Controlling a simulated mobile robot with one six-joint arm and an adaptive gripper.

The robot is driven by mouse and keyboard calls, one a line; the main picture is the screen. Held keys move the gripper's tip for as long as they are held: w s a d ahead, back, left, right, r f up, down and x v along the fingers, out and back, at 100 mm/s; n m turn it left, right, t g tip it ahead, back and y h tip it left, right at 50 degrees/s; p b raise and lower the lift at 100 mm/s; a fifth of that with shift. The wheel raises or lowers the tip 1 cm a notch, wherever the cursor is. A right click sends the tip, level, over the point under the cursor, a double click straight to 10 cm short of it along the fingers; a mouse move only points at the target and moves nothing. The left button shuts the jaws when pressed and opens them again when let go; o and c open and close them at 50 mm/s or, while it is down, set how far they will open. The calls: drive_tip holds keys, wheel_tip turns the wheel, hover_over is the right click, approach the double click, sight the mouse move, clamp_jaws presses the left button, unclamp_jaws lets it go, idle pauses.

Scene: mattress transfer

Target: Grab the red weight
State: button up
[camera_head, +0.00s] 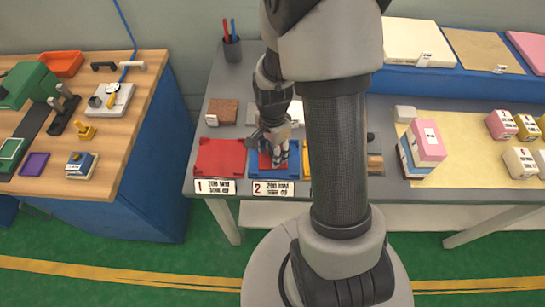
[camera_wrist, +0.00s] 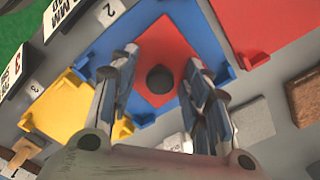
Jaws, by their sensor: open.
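The red weight (camera_wrist: 165,52) is a flat red square with a round dark knob (camera_wrist: 160,79) on top. It lies on the blue tray (camera_wrist: 97,52) marked 2, turned at an angle to the tray's edges. In the head view the blue tray (camera_head: 292,186) is at the table's front, and my gripper (camera_head: 277,160) hides most of the weight. In the wrist view my gripper (camera_wrist: 161,60) is open, with a finger on each side of the knob. The knob lies between the fingers with gaps on both sides. I cannot tell how far the fingertips are above the weight.
A red tray (camera_head: 220,157) marked 1 is left of the blue one, and a yellow tray (camera_wrist: 85,107) is on its other side. A brown block (camera_head: 222,110) and a pen cup (camera_head: 232,48) stand behind. Boxes (camera_head: 427,143) stand to the right. My arm hides part of the table.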

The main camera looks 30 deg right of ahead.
clamp_jaws()
idle(0.5)
